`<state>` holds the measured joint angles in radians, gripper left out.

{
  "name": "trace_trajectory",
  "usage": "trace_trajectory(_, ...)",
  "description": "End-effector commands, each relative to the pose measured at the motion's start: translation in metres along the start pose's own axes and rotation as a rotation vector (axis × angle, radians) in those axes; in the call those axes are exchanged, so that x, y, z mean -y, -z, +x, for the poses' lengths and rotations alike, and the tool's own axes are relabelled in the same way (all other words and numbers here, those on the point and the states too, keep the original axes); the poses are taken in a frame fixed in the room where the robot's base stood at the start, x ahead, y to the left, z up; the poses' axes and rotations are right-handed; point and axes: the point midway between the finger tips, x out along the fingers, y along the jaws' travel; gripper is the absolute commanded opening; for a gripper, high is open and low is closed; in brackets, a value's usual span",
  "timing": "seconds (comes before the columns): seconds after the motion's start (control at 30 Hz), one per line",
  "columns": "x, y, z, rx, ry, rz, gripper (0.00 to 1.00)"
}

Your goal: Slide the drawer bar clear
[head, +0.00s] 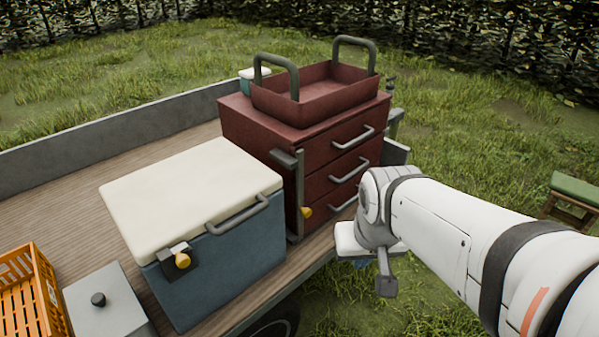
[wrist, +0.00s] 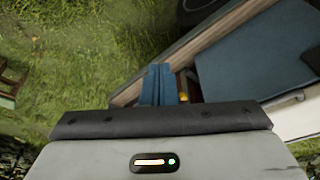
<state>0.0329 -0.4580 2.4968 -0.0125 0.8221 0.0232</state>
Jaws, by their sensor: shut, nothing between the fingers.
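The dark red drawer cabinet (head: 255,120) stands on the cart bed in the head view, with several drawers with grey handles. A grey upright bar (head: 299,190) runs along the left edge of the drawer fronts. A yellow knob (head: 306,212) sticks out low beside the bar. My gripper shows in the wrist view as two blue fingers (wrist: 157,72), shut with nothing held. A small yellow piece (wrist: 183,97) shows just right of the fingers; I cannot tell whether they touch. In the head view my wrist hides most of the gripper, right of the bar.
A blue cooler (head: 235,258) with a cream lid and yellow latch stands left of the cabinet. A red tray (head: 315,92) with two upright handles sits on top. An orange crate (head: 30,300) and a grey box (head: 105,305) stand at lower left. Grass lies right of the cart.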

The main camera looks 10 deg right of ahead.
Motion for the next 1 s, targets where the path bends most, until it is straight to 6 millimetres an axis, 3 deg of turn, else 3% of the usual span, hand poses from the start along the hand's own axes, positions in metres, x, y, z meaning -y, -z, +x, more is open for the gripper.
trace_trajectory(0.03, -0.012, 0.010, 0.019, -0.029, -0.016, 0.059, 0.00)
trace_trajectory(0.2, -0.035, 0.070, 0.084, -0.236, -0.034, 0.321, 0.00)
trace_trajectory(0.4, -0.060, 0.139, 0.161, -0.503, 0.074, 0.664, 0.00)
trace_trajectory(0.53, -0.054, 0.174, 0.207, -0.619, 0.305, 0.819, 0.00)
trace_trajectory(0.7, -0.051, 0.200, 0.261, -0.687, 0.638, 1.047, 0.00)
trace_trajectory(0.8, -0.047, 0.204, 0.284, -0.667, 0.842, 1.160, 0.00)
trace_trajectory(1.0, -0.041, 0.204, 0.306, -0.583, 1.135, 1.299, 0.00)
